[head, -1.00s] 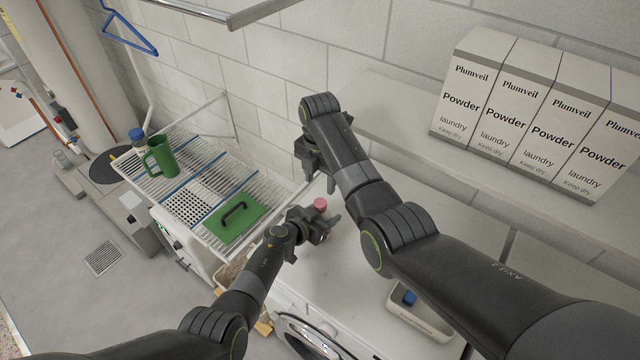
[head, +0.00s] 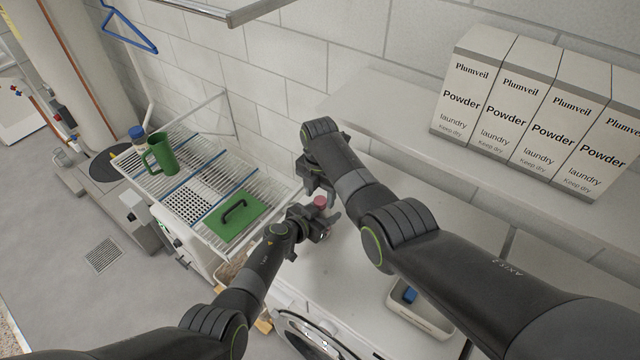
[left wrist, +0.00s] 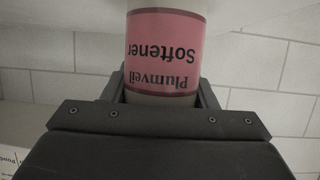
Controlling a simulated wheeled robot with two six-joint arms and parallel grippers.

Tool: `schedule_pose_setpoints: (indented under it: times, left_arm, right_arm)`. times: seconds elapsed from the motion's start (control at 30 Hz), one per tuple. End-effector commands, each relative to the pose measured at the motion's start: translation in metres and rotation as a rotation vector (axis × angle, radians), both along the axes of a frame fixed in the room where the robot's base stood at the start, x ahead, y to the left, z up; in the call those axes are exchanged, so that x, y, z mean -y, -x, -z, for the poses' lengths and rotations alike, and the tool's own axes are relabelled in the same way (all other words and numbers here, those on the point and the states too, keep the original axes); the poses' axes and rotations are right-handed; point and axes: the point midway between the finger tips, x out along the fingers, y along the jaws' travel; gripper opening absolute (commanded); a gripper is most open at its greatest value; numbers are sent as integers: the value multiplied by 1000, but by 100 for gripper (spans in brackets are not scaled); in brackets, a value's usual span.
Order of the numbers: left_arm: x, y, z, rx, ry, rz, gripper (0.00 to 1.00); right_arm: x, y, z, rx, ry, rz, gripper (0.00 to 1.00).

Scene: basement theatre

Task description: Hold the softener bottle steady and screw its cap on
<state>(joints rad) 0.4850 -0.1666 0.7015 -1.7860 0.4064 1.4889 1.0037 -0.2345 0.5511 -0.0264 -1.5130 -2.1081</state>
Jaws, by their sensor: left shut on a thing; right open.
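The softener bottle shows in the left wrist view, its pink label (left wrist: 167,50) reading upside down between the fingers of my left gripper (head: 327,222), which is shut on it. In the head view the bottle's body is mostly hidden by that gripper on the white machine top. A pink cap (head: 320,202) shows just above the left gripper; I cannot tell whether it is seated on the bottle. My right gripper (head: 318,187) is open, pointing down just above the pink cap. I cannot tell whether its fingers touch the cap.
A white tray (head: 432,322) holding a blue item (head: 410,296) lies on the machine top. A wire rack (head: 190,165) at left carries a green jug (head: 161,157) and a green handled board (head: 232,222). Several powder boxes (head: 475,85) stand on the wall shelf (head: 400,120).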

Motion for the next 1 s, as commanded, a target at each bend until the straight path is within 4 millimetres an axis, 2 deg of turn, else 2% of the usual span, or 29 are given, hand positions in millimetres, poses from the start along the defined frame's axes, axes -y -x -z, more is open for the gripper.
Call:
schedule_pose_setpoints:
  times: [0.2,0.53,0.87,0.9,1.0]
  left_arm:
    - [0,0,0,-1,-1,0,0]
    - [0,0,0,-1,-1,0,0]
    - [0,0,0,-1,-1,0,0]
    - [0,0,0,-1,-1,0,0]
    - [0,0,0,-1,0,0,0]
  right_arm:
    - [0,0,11,0,0,1,50]
    - [1,0,12,0,0,1,50]
    - [0,0,12,0,0,1,7]
    - [0,0,12,0,0,1,3]
    - [0,0,12,0,0,20,3]
